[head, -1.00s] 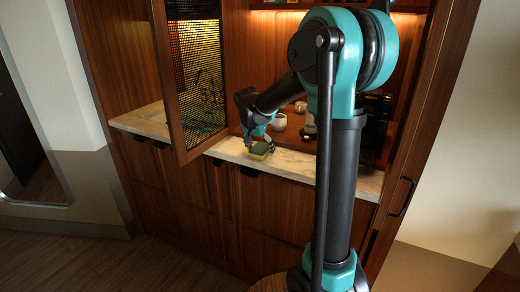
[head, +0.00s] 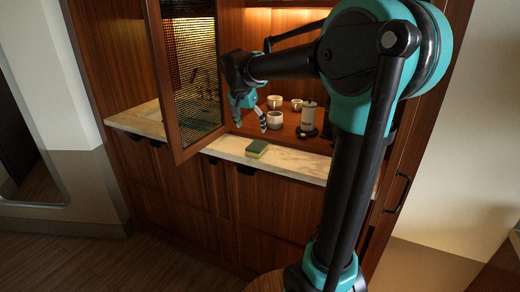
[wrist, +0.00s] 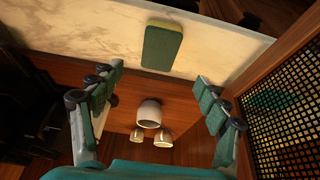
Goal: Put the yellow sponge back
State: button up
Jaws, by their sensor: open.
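The sponge (head: 257,149), green on top with a yellow layer below, lies flat on the pale marble counter (head: 305,163), close to its front edge. In the wrist view the sponge (wrist: 162,46) is at the top centre, beyond the fingertips and between their lines. My gripper (head: 248,118) is open and empty. It hangs above and behind the sponge, apart from it, near the cups. In the wrist view its two fingers (wrist: 162,98) are spread wide with nothing between them in contact.
A white bowl-like cup (head: 274,120) and two smaller cups (head: 275,102) stand behind the counter, with a grey-white cylindrical press (head: 308,118) to their right. An open cabinet door with a perforated mesh panel (head: 198,80) stands left of my gripper. The counter right of the sponge is clear.

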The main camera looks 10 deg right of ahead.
jog(key=s+d+f+n+y, duration=0.1)
jog(key=s+d+f+n, duration=0.2)
jog(key=s+f, duration=0.9)
jog(key=s+d+f+n+y, duration=0.1)
jog(key=s+d+f+n, duration=0.3)
jog(key=s+f, duration=0.7)
jog(key=s, duration=0.3)
jog(key=shift+f+y, duration=0.35)
jog(key=shift+y, duration=0.05)
